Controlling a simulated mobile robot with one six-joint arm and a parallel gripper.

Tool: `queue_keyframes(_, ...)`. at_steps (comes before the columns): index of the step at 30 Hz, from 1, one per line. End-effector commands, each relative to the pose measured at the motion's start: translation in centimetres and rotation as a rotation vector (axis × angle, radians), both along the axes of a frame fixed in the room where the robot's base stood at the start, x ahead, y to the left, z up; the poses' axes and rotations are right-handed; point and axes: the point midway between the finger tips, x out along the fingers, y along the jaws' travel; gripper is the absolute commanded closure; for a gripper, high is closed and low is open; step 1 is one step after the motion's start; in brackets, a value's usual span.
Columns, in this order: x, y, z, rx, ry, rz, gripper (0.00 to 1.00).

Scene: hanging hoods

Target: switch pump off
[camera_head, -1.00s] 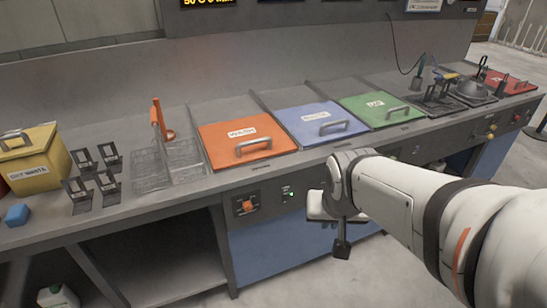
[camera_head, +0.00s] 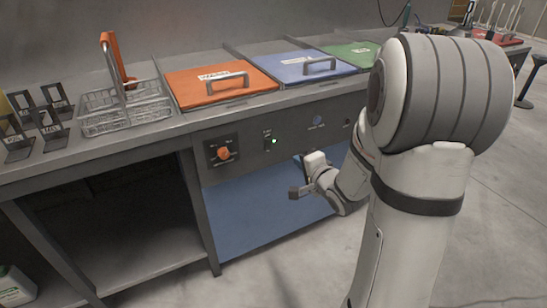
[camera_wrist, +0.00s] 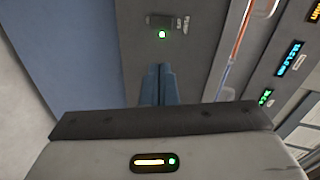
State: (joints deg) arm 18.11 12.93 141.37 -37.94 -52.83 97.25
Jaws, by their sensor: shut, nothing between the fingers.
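A small dark switch with a lit green light (camera_head: 273,141) is on the front panel under the bench top, right of an orange rotary knob (camera_head: 223,153). The lettering is too small to read, so I cannot tell which control is the pump's. In the wrist view the dark switch (camera_wrist: 160,20) is near the top, with its green light (camera_wrist: 162,34) just below it. My gripper (camera_wrist: 157,69) is shut and empty. Its fingertips point at the panel, below the green light in that picture, and appear apart from it. In the head view my wrist is in front of the panel, right of and below the switch.
An orange lid (camera_head: 222,83), a blue lid (camera_head: 306,67) and a green lid (camera_head: 351,52) lie on the bench top. A wire basket (camera_head: 120,107) stands left of them. A blue cabinet front (camera_head: 245,215) is below the panel. My arm hides the bench's right part.

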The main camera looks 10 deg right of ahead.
Motion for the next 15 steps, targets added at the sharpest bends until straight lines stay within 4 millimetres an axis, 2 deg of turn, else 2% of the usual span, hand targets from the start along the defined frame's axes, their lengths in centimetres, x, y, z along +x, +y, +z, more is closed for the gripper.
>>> queue_keyframes(1, 0.09, 0.03, -1.39, 0.047, -0.012, 0.005, 1.0)
queue_keyframes(3, 0.17, 0.24, -1.84, 0.103, -0.027, 0.016, 1.0)
queue_keyframes(8, 0.21, 0.43, -2.05, 0.165, -0.043, 0.027, 1.0)
queue_keyframes(15, 0.2, 0.45, -1.88, 0.168, -0.044, 0.028, 1.0)
